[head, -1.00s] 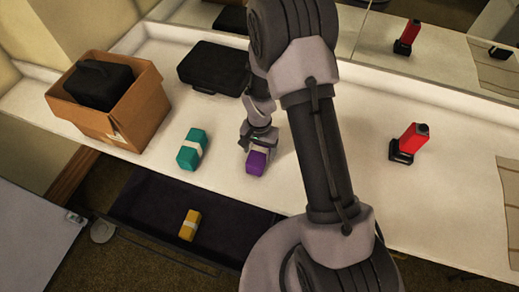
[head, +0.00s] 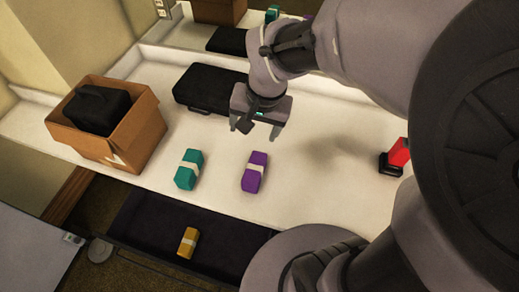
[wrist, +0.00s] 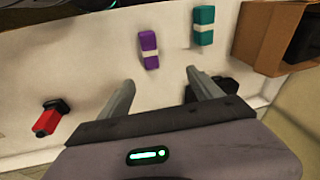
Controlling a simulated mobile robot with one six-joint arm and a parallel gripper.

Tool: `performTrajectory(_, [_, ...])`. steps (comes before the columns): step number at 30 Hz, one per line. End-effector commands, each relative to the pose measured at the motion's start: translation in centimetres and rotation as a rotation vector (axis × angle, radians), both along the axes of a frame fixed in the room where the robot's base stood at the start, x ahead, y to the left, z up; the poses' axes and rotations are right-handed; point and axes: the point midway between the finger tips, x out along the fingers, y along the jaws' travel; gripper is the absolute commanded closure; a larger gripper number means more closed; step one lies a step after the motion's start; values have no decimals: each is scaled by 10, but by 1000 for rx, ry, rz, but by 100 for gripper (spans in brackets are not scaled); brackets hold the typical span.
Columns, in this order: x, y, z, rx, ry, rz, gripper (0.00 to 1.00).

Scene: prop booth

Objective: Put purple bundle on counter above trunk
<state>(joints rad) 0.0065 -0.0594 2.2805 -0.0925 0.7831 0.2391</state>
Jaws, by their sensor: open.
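The purple bundle (head: 254,173), with a pale band, lies on the white counter (head: 221,190) near its front edge. It also shows in the wrist view (wrist: 149,50). The dark trunk (head: 150,222) is below the counter's front edge, with a yellow bundle (head: 188,242) on its top. The purple bundle lies to the right of the teal bundle (head: 188,169). My gripper (head: 259,133) is open and empty, raised behind and above the purple bundle and apart from it. Its two fingers also show spread in the wrist view (wrist: 158,90).
A cardboard box (head: 80,142) holding a black bag (head: 92,108) stands at the left of the counter. A red device on a black base (head: 397,156) stands at right. Counter around the purple bundle is clear.

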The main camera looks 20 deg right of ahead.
Motion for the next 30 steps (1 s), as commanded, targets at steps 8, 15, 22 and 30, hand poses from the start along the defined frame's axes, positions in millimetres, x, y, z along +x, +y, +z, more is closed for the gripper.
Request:
performTrajectory(8, [-113,22,79,45,-256,125,26])
performTrajectory(15, [-125,25,81,50,-282,142,26])
performTrajectory(22, [-124,25,54,48,-282,142,26])
performTrajectory(30, [-124,25,-13,49,-282,141,26])
